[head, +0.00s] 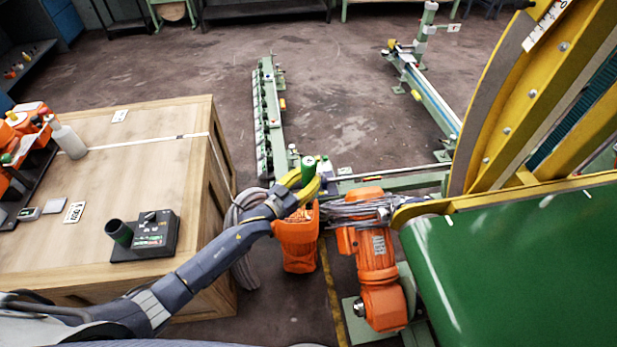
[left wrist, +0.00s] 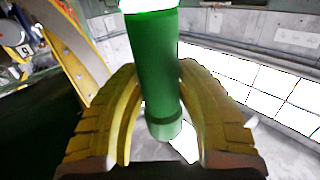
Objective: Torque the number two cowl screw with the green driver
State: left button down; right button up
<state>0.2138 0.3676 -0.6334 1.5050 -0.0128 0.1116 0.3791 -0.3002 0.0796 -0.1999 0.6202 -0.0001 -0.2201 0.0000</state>
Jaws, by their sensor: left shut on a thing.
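My left gripper (head: 303,186) has yellow fingers shut around the green driver (head: 308,166), beyond the right edge of the wooden bench. In the left wrist view the driver (left wrist: 157,65) is a green cylinder standing nearly upright between the curved fingers (left wrist: 160,115). Its upper end is cut off by the frame. The yellow cowl (head: 540,95) stands at the right of the head view, with several bolt heads along its curved band. I cannot tell which is number two. The gripper is apart from the cowl, to its left. My right gripper is not in view.
The wooden bench (head: 165,165) holds a black box (head: 157,233) with a dark green cup. An orange motor (head: 375,260) and grey cables stand close below the gripper. A green sheet (head: 520,270) fills the lower right. Green rails (head: 268,120) lie on the floor beyond.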

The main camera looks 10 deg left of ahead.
pick_arm(q)
jog(key=shift+f, duration=2.85)
jog(key=shift+w+f, duration=0.1)
jog(key=shift+f, duration=0.45)
jog(key=shift+f, duration=0.75)
